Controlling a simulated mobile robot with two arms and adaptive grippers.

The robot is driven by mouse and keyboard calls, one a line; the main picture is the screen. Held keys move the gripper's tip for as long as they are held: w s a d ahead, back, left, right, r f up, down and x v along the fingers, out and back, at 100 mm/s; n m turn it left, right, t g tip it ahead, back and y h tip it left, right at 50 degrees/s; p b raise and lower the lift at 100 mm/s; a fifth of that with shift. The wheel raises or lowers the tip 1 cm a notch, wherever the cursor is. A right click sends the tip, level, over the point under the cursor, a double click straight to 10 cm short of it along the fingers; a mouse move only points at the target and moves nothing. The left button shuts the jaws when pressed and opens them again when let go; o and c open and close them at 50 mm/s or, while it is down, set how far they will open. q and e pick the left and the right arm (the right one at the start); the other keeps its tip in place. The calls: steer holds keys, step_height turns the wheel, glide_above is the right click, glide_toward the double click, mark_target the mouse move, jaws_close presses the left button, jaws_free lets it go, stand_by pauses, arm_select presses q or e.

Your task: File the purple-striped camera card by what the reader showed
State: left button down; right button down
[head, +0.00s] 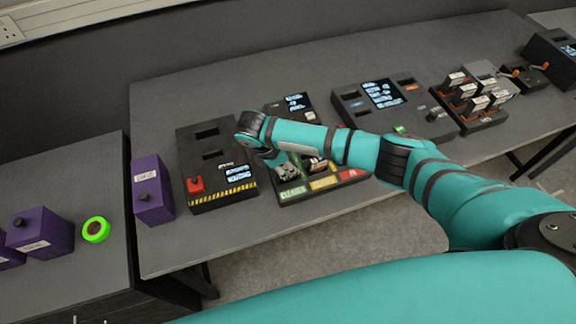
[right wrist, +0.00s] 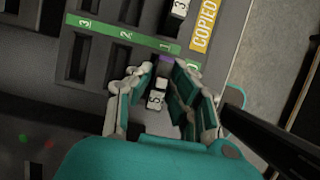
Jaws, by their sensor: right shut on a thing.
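The purple-striped camera card (right wrist: 164,60) is between the fingers of my right gripper (right wrist: 166,75) in the right wrist view. A white label block with a dark mark shows on it. My right gripper (head: 288,170) is shut on it, low over the card tray's green row in the head view. The green strip (right wrist: 122,34) carries marks 1, 2 and 3. The card is by mark 1; I cannot tell whether it is seated in a slot. My left gripper is not in view.
Dark panels with lit screens stand behind the tray (head: 298,102) and to its right (head: 383,94); their text is too small to read. A striped panel with a red button (head: 195,185) stands left, beside a purple box (head: 150,190). A rack of cards (head: 470,105) stands right.

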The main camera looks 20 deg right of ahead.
steer(key=shift+f, duration=0.3)
steer(key=c, duration=0.9)
jaws_free()
step_height(320, 180, up, 8)
steer(key=p, duration=0.8)
steer(key=shift+f, duration=0.2)
steer(key=shift+a+f, duration=0.1)
